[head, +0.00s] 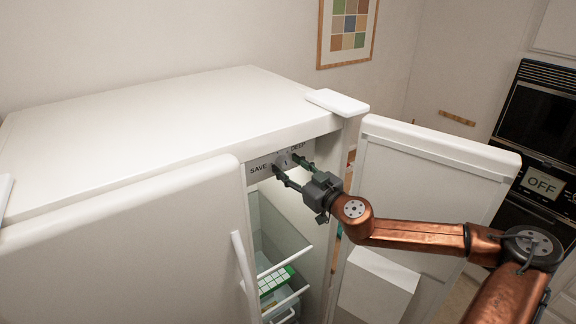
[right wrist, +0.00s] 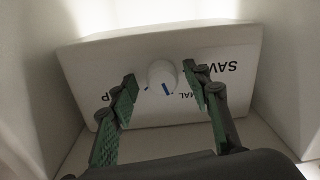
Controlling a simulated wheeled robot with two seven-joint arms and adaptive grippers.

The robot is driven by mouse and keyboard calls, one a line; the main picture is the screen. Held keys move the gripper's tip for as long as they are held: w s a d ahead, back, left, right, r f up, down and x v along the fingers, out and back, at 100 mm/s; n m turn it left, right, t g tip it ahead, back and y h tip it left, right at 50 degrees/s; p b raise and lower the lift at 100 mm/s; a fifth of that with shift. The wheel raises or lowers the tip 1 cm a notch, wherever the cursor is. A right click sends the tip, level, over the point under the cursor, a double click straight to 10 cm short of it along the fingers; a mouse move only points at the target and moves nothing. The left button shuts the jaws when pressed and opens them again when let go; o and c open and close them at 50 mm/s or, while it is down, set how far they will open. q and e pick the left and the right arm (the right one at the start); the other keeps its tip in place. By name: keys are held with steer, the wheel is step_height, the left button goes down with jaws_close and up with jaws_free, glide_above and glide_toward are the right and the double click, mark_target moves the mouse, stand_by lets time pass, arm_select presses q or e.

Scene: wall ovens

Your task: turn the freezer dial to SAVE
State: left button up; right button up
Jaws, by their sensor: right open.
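The freezer dial (right wrist: 161,77) is a small white round knob with a blue pointer mark, on a panel (right wrist: 100,60) with upside-down labels in the right wrist view. The SAVE label (right wrist: 218,69) is right of the dial. The partly hidden NORMAL label (right wrist: 190,95) is below it, and DEEP is at left, mostly covered. The blue mark points down, roughly toward NORMAL. My right gripper (head: 287,165) is open, with one finger on each side of the dial and visible gaps to it. The dial (head: 281,159) is small in the head view. My left gripper is not in view.
The freezer door (head: 435,165) stands open at right, beside my right arm. Another white door (head: 120,240) is at front left. Wire baskets (head: 285,260) with a green-and-white package (head: 275,282) are below the panel. A wall oven (head: 535,125) stands at far right.

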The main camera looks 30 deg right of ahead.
steer(key=shift+w+a, duration=0.1)
steer(key=shift+c, duration=0.6)
steer(key=c, duration=1)
steer(key=shift+c, duration=0.2)
